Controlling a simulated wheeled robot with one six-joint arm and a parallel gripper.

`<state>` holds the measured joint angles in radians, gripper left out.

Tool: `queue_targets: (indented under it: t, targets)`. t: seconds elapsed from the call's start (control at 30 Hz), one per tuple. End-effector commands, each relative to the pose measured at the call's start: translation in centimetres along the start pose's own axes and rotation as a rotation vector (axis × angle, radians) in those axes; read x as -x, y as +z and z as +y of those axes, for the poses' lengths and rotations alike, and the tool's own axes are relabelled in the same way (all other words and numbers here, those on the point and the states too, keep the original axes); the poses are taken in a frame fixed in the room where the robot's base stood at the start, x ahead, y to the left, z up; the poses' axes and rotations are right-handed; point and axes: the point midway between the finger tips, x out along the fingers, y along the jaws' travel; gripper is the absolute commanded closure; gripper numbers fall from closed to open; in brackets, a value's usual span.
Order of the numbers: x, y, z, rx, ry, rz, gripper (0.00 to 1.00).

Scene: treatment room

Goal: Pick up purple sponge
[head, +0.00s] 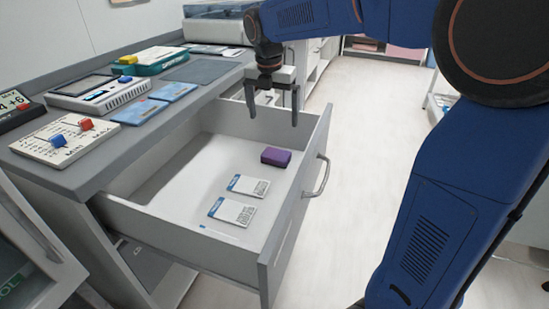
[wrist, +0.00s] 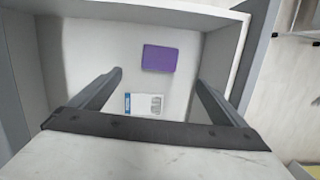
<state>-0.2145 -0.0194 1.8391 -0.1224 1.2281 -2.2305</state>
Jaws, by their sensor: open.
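The purple sponge (head: 276,156) is a small purple block lying flat in the open drawer (head: 170,222), near its front panel and far right side. In the wrist view the sponge (wrist: 159,58) lies beyond the fingertips, roughly centred between them. My gripper (head: 273,118) is open and empty. It points down above the drawer's far end, higher than the sponge and apart from it. In the wrist view both fingers of my gripper (wrist: 158,78) show, spread apart.
Two white-and-blue cards, one nearer (head: 232,211) and one farther (head: 248,185), lie in the drawer beside the sponge. The drawer's walls surround them. The grey counter (head: 105,165) holds several devices and blue packets. The floor (head: 365,110) to the right is clear.

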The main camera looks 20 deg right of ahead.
Motion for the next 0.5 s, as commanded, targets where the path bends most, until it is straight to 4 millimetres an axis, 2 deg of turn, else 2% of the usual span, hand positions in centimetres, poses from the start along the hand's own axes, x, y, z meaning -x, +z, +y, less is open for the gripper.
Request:
queue_targets:
  t: [0.1, 0.5]
  targets:
    - [-2.3, 0.0, -0.1, -0.001, -0.002, 0.002, 0.04]
    - [-9.0, -0.1, -0.1, -0.002, -0.002, 0.002, 0.04]
